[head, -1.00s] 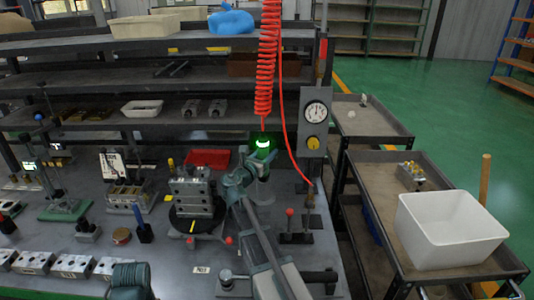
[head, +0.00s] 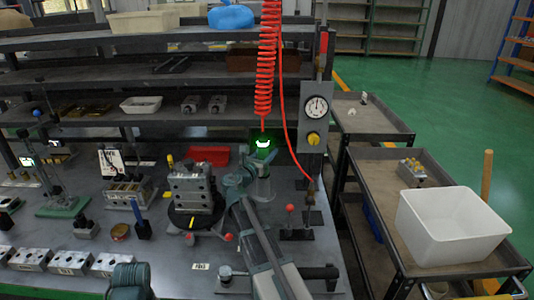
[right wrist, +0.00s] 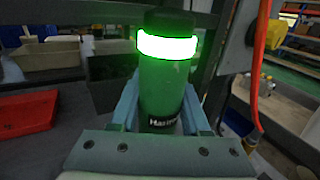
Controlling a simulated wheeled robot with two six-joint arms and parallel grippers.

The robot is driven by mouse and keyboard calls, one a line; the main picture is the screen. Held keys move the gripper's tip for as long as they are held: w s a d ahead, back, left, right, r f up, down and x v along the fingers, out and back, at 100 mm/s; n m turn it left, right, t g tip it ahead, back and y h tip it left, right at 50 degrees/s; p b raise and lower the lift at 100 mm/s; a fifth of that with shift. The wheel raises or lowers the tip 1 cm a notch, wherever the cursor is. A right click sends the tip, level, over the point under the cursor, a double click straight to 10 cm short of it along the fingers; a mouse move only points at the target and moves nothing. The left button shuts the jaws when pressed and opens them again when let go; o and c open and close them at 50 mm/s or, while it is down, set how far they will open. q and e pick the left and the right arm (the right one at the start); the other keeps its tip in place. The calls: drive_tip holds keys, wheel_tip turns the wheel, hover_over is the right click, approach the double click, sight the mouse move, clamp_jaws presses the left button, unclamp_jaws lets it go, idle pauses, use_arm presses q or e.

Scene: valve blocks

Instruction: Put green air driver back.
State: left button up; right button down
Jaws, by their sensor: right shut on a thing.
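The green air driver (head: 262,146) stands upright below the red coiled hose, with a bright green glowing ring near its top. It is large in the right wrist view (right wrist: 165,95), between the two blue-grey fingers of my right gripper (right wrist: 162,112). My right gripper is shut on it and also shows in the head view (head: 250,172). A pale cylindrical holder (head: 263,190) stands on the bench just below the driver. Whether the driver's lower end is inside it or above it I cannot tell. My left gripper is not visible.
A valve block (head: 192,190) on a dark round turntable stands left of the driver. A red-knobbed stand (head: 290,222) and a gauge panel (head: 315,107) are to the right. A red tray (head: 208,155) lies behind. A white bin (head: 450,227) sits on the right cart.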

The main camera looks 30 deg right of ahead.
drive_tip(key=shift+c, duration=1.5)
unclamp_jaws()
drive_tip(key=shift+s+a, duration=0.1)
drive_tip(key=v, duration=1.3)
drive_tip(key=shift+s+a, duration=0.2)
